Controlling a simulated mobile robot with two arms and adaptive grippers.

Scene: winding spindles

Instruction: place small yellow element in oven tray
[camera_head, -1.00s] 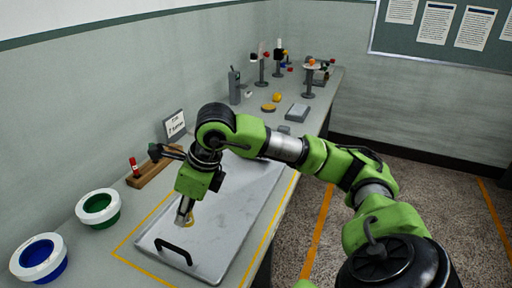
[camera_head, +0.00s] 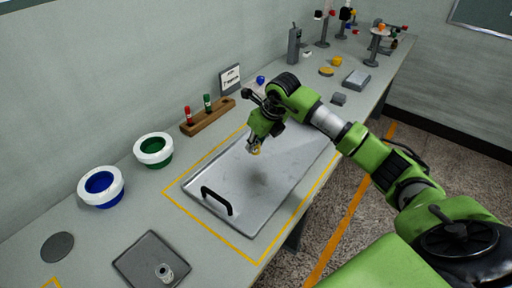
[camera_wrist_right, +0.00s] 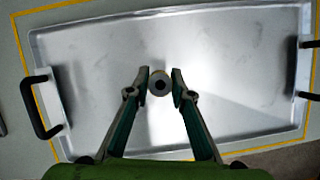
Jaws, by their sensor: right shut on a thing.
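The oven tray (camera_head: 285,170) is a flat grey metal tray with black handles, lying inside a yellow outline on the table. It fills most of the right wrist view (camera_wrist_right: 230,110). My right gripper (camera_head: 255,149) is above the tray, pointing down, with a soft shadow on the metal below. Its fingers (camera_wrist_right: 160,80) are shut on the small yellow element (camera_wrist_right: 160,82), which shows end-on as a grey ring with a dark centre and a faint yellow edge. In the head view the element (camera_head: 256,151) is a small yellowish spot at the fingertips. My left gripper is not in view.
Blue (camera_head: 101,187) and green (camera_head: 153,150) white-rimmed bowls stand left of the tray. A wooden rack (camera_head: 207,118) holds red and green pieces behind it. A dark square plate (camera_head: 150,262) with a small metallic cylinder (camera_head: 164,273) is at the front. Stands (camera_head: 377,42) are at the far end.

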